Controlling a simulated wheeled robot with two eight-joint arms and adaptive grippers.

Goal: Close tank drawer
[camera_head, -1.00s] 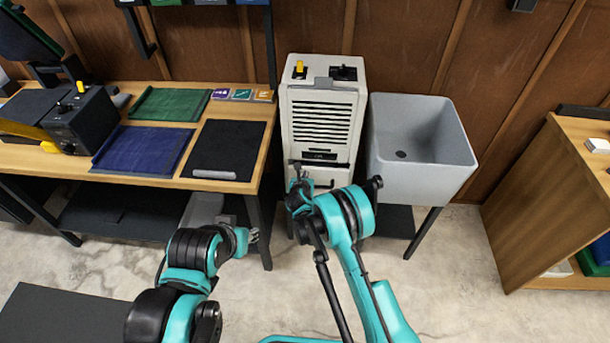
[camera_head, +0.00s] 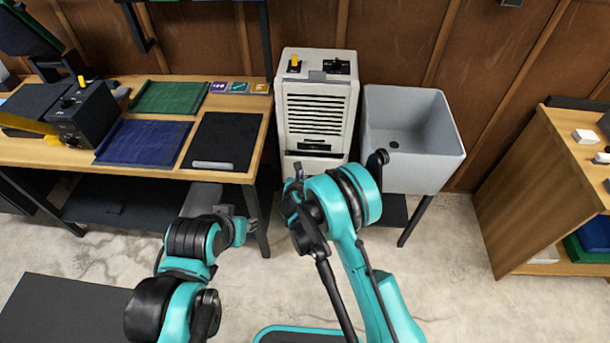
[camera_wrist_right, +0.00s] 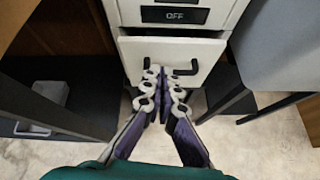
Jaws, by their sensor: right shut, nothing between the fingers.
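The pale dehumidifier (camera_head: 343,84) stands between the workbench and the sink. In the right wrist view its tank drawer (camera_wrist_right: 205,50) has a white front with a black handle (camera_wrist_right: 181,69); a dark gap shows above the front, so it seems to stand out a little. In the head view my right arm largely hides the drawer. My right gripper (camera_wrist_right: 162,76) is shut and empty, its fingertips in front of the handle's middle; I cannot tell whether they touch. In the head view it shows at the dehumidifier's lower front (camera_head: 296,178). My left gripper (camera_head: 246,226) is low beside the bench; its fingers are unclear.
The grey sink (camera_head: 452,164) stands close on the right, its dark legs near the drawer. The wooden workbench (camera_head: 262,105) with mats is on the left, its black leg (camera_head: 262,215) close to my left gripper. A wooden shelf unit (camera_head: 530,200) stands far right. Concrete floor is clear between.

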